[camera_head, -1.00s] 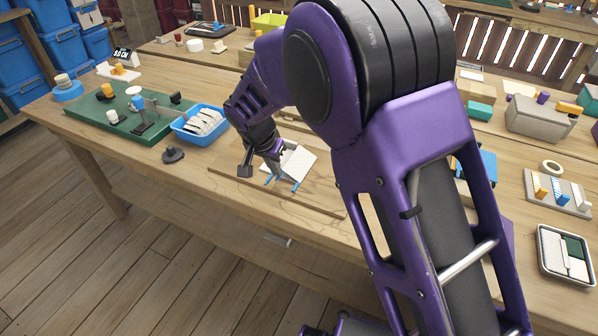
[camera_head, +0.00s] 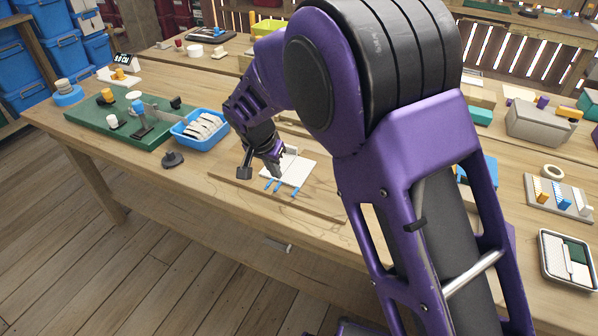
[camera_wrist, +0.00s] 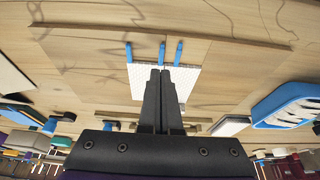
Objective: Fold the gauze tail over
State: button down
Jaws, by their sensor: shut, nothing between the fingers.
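A white gauze sheet (camera_head: 302,172) lies flat on a wooden board (camera_head: 322,200). Blue strips (camera_head: 295,191) stick out from its front edge. In the wrist view the gauze (camera_wrist: 188,80) has a fine grid texture, and three blue strips (camera_wrist: 128,52) show along its edge. My gripper (camera_head: 279,174) is shut and empty, with its tips at or just above the gauze near the blue strips. In the wrist view the closed fingers (camera_wrist: 160,73) cover the middle of the gauze. I cannot tell whether the tips touch it.
A blue bin (camera_head: 178,136) of white packets stands left of the board, with a dark round-based piece (camera_head: 172,159) near it. A green mat (camera_head: 90,117) with small parts lies farther left. A raised strip (camera_wrist: 140,26) edges the board. The table front is clear.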

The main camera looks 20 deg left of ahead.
jog(key=s+r, duration=0.1)
jog(key=r, duration=0.1)
jog(key=s+r+p, duration=0.1)
jog(key=s+r, duration=0.1)
jog(key=shift+a, duration=0.1)
dwell(0.3)
dwell(0.4)
